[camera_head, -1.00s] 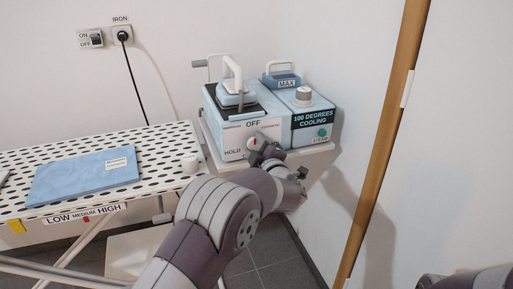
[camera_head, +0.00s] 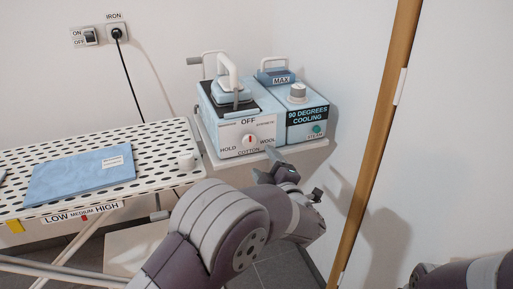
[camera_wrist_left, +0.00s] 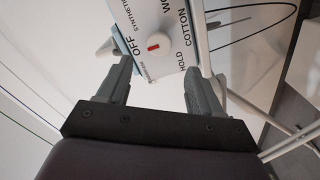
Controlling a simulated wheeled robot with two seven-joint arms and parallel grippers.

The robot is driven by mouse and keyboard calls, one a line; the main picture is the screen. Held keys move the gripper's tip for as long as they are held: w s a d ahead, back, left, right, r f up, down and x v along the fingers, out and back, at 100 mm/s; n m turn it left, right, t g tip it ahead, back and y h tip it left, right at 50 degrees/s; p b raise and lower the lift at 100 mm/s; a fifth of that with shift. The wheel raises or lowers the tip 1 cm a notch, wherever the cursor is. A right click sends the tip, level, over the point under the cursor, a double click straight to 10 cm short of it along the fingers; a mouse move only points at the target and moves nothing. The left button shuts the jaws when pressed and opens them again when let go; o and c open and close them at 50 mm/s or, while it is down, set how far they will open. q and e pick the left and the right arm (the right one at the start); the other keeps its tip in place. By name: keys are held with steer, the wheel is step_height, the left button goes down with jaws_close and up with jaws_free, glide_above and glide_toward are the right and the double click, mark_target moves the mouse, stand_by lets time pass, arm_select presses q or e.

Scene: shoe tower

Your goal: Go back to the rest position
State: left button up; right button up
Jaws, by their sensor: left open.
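My left gripper (camera_head: 272,166) is just in front of and below the steam station's dial (camera_head: 249,140), apart from it. In the left wrist view the two fingers of my left gripper (camera_wrist_left: 158,68) stand apart with nothing between them. The white dial with a red mark shows beyond them (camera_wrist_left: 157,43). The dial's panel carries the words OFF, HOLD, COTTON and WOOL. Part of my right arm shows at the bottom right corner; its gripper is out of view.
An iron (camera_head: 232,85) stands on the station. The blue boiler (camera_head: 299,108) beside it reads "90 degrees cooling". A perforated ironing board (camera_head: 150,140) with a folded blue cloth (camera_head: 82,175) is at left. A wooden post (camera_head: 372,150) rises close to the right of my left arm.

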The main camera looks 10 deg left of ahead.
arm_select(q)
steer(key=v, duration=0.2)
steer(key=shift+s+d, duration=0.25)
steer(key=shift+s, duration=0.05)
